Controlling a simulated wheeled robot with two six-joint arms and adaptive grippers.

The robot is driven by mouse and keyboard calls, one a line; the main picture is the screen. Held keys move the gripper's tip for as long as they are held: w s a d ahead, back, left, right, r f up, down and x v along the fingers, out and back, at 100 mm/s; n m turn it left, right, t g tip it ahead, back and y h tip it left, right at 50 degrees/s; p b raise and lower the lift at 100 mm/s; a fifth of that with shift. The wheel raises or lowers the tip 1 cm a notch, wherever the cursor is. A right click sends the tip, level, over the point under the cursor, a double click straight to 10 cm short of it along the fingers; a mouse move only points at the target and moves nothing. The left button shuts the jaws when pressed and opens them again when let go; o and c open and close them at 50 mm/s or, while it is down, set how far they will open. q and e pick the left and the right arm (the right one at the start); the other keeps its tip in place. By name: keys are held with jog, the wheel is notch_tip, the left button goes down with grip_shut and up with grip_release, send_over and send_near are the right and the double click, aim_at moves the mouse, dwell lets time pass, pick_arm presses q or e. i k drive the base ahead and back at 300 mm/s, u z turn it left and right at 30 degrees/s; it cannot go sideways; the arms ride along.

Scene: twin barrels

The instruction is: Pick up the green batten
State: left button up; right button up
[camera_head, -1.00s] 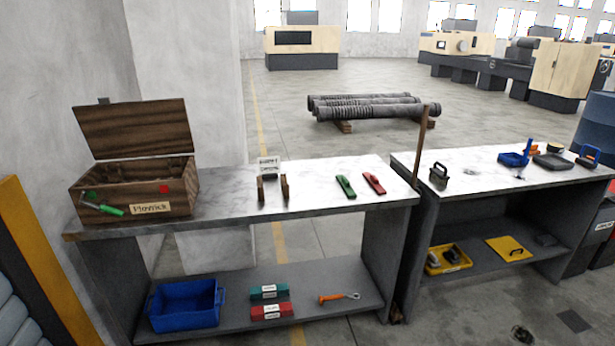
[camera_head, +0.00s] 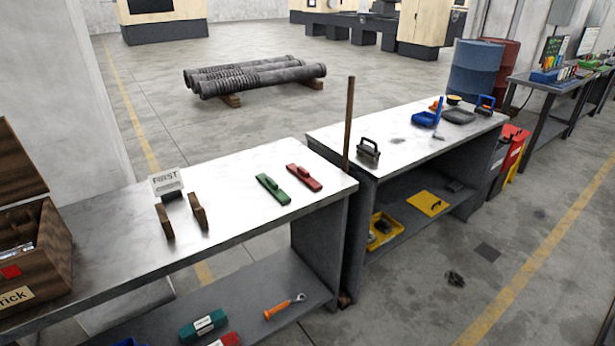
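The green batten (camera_head: 273,189) lies flat on the pale top of the left workbench (camera_head: 238,205), towards its right end. A red batten (camera_head: 304,177) lies beside it, just to the right and a little farther back, with a small gap between them. Neither of my grippers shows in the head view.
Two brown wooden uprights (camera_head: 182,217) and a "FIRST" sign (camera_head: 167,182) stand left of the battens. A wooden chest (camera_head: 35,250) is at the left edge. A brown post (camera_head: 349,125) rises between the benches. The floor (camera_head: 420,290) at right front is largely clear.

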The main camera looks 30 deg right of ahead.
aim_at(268, 183)
jog(key=z, duration=0.8)
jog(key=i, duration=0.7)
jog(key=z, duration=0.75)
